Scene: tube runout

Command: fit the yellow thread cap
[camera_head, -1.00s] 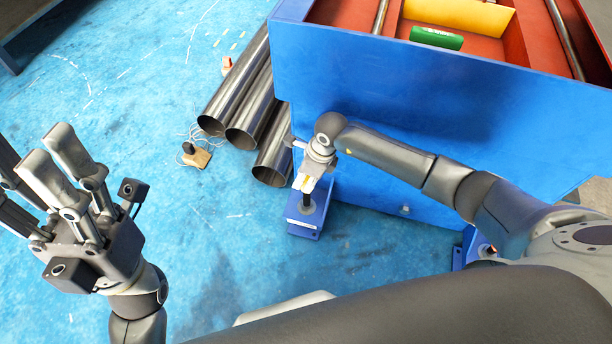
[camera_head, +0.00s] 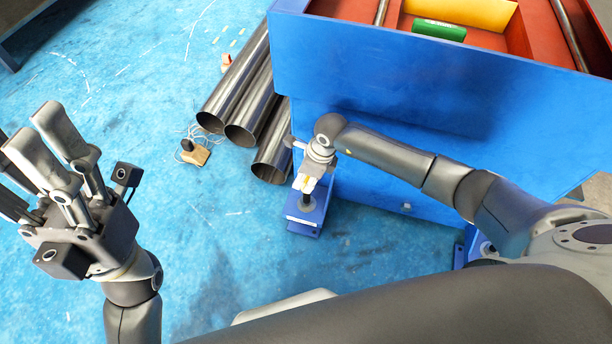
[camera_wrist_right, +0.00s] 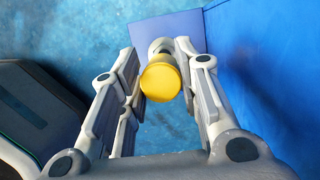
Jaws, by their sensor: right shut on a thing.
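The yellow thread cap (camera_wrist_right: 161,82) sits between the fingers of my right gripper in the right wrist view. A pale round part shows just behind it; I cannot tell whether the two are joined. In the head view my right gripper (camera_head: 307,187) points down, shut on the cap, beside the blue machine's near left corner. My left gripper (camera_head: 45,150) is open and empty at the left, above the floor.
The blue machine (camera_head: 420,110) has a red tray top holding a yellow block (camera_head: 465,11) and a green piece (camera_head: 439,29). Steel tubes (camera_head: 240,88) lie on the floor left of it. A wooden block with cable (camera_head: 196,154) lies nearby. The floor at left is mostly clear.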

